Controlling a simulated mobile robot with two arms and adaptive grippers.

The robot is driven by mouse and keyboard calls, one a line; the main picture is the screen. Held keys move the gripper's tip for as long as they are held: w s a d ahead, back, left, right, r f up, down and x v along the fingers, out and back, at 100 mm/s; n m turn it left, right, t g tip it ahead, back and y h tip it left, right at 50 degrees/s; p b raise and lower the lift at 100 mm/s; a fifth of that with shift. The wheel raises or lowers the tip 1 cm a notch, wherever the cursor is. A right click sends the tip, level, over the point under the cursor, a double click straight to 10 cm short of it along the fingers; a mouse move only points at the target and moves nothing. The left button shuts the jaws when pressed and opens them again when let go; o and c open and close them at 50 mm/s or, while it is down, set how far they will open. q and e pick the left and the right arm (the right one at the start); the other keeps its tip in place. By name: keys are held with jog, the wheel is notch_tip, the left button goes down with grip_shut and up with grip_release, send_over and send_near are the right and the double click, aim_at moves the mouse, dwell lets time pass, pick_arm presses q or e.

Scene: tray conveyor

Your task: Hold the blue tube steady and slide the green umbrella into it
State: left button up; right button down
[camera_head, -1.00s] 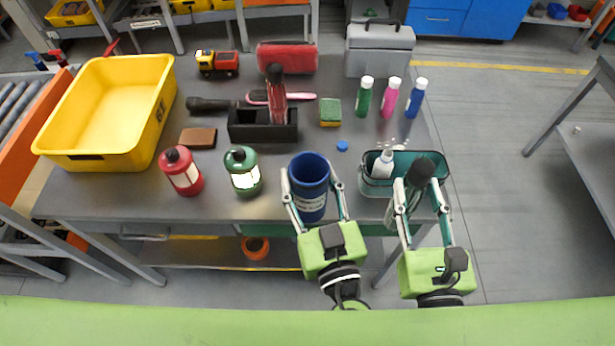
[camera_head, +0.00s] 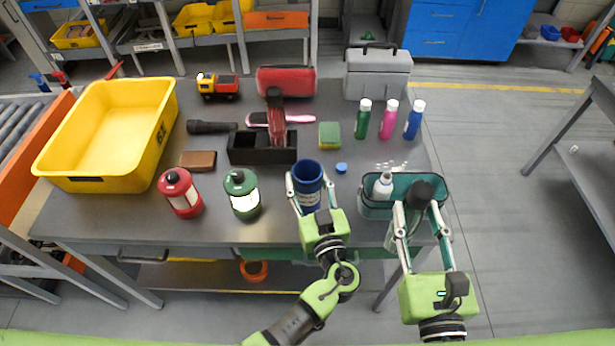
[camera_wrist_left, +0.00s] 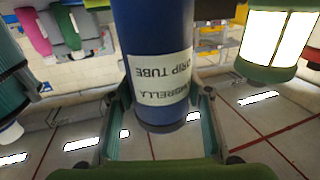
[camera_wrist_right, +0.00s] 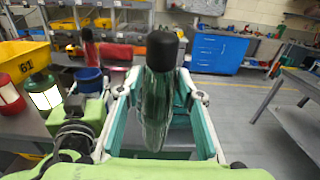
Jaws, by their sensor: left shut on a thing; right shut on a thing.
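The blue tube (camera_head: 308,172) stands upright at the table's front edge, its open mouth facing up. My left gripper (camera_head: 310,200) is shut around its sides. The left wrist view shows its white label (camera_wrist_left: 162,78) between the fingers. The green umbrella (camera_wrist_right: 160,95), folded with a black end (camera_wrist_right: 162,50), is held upright in my right gripper (camera_wrist_right: 160,110). The umbrella is apart from the tube. Its lower end is hidden in the head view.
A green lantern (camera_head: 242,194) and a red lantern (camera_head: 180,193) stand to the left. A blue cap (camera_head: 341,168) lies behind the tube. A black holder (camera_head: 250,152) with a red umbrella stands farther back.

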pick_arm(q)
jog(key=shift+f, duration=0.3)
jog(key=shift+f, duration=0.1)
pick_arm(e)
jog(key=shift+f, duration=0.1)
pick_arm(q)
jog(key=shift+f+b, duration=0.35)
jog(key=shift+b, duration=0.3)
pick_arm(e)
jog(key=shift+f, duration=0.55)
pick_arm(q)
jog(key=o, duration=1)
pick_arm(e)
jog(key=shift+r, duration=0.15)
pick_arm(q)
jog(key=c, duration=1)
jog(key=shift+r, duration=0.1)
